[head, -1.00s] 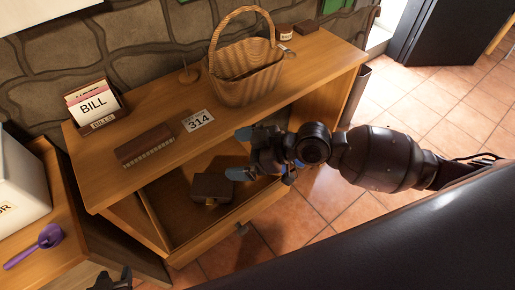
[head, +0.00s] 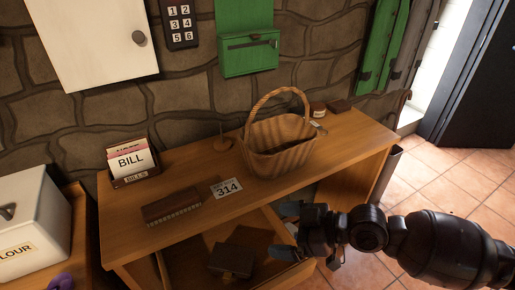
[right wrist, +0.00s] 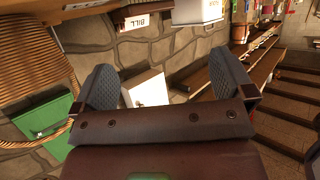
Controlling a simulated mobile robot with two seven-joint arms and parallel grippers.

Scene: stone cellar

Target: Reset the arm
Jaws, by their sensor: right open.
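My right gripper (head: 287,230) is open and empty at the front of the wooden desk (head: 345,140), just right of the dark box (head: 232,260) in the open drawer. Its arm comes in from the right. In the right wrist view its two grey ribbed fingers (right wrist: 166,85) stand wide apart with nothing between them. My left gripper is not in view.
On the desk are a wicker basket (head: 280,145), a bill holder (head: 130,163), a 314 card (head: 227,188) and a dark brush-like block (head: 171,206). A flour box (head: 32,222) stands at left. The tiled floor at right is clear.

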